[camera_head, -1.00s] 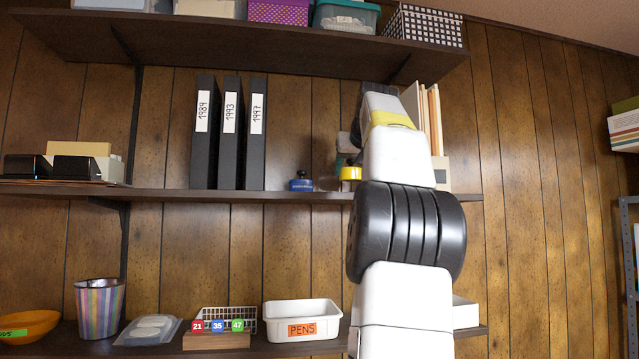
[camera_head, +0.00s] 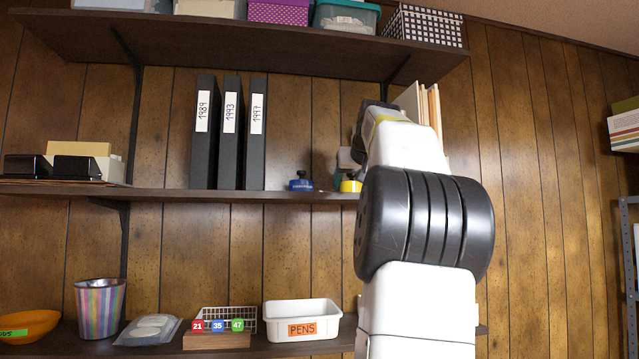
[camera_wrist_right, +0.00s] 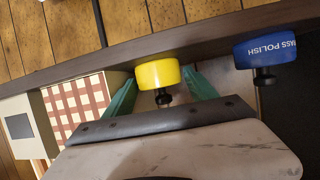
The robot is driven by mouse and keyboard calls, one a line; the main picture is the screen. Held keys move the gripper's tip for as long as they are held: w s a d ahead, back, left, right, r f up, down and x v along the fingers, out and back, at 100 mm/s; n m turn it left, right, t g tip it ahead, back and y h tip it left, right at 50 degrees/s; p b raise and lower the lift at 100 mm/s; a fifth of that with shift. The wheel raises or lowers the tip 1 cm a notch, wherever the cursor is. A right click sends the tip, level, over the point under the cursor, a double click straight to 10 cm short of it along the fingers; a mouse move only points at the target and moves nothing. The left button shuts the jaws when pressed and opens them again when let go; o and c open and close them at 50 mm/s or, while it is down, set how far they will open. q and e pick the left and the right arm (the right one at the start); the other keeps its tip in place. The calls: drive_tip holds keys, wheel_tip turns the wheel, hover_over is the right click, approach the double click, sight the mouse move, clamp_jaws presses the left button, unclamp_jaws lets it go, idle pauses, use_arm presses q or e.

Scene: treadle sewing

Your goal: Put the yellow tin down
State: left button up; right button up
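The yellow tin (camera_head: 349,186) with a black knob stands upright at the middle shelf's front, its base at the shelf top. In the right wrist view the yellow tin (camera_wrist_right: 157,74) is upside down in the picture, between the two teal fingers of my right gripper (camera_wrist_right: 160,82). In the head view my right arm hides most of that gripper. The blue polish tin (camera_head: 301,184) stands just left of the yellow one; it also shows in the wrist view (camera_wrist_right: 265,51). My left gripper is not in view.
The middle shelf (camera_head: 270,197) holds black binders (camera_head: 229,133) to the left. A red checked box (camera_wrist_right: 87,103) is near the tin in the wrist view. A PENS tray (camera_head: 302,320) sits on the lower shelf. The upper shelf (camera_head: 230,50) overhangs.

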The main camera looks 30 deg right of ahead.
drive_tip(key=shift+s+a+r, duration=0.1)
drive_tip(key=shift+s+r, duration=0.15)
drive_tip(key=shift+s, duration=0.1)
drive_tip(key=v, duration=1.1)
drive_tip(key=shift+a, duration=0.1)
drive_tip(key=s+a+f+n+g+y, duration=0.2)
drive_tip(key=s+a+f+y, duration=0.1)
drive_tip(key=a+f, duration=1.1)
drive_tip(key=s+a+f+n+g+y, duration=0.25)
drive_tip(key=a+f, duration=0.75)
drive_tip(key=f, duration=0.8)
drive_tip(key=s+a+f+g+y, duration=0.1)
drive_tip(key=s+a+f, duration=0.2)
drive_tip(key=f, duration=0.4)
drive_tip(key=s+a+f+g, duration=0.1)
drive_tip(key=s+a+f, duration=0.2)
drive_tip(key=s+f, duration=0.2)
drive_tip(key=shift+s+f+y, duration=0.3)
drive_tip(key=shift+f+y, duration=0.05)
drive_tip(key=shift+f, duration=0.55)
drive_tip(key=shift+a+n, duration=0.1)
drive_tip(key=shift+n, duration=0.15)
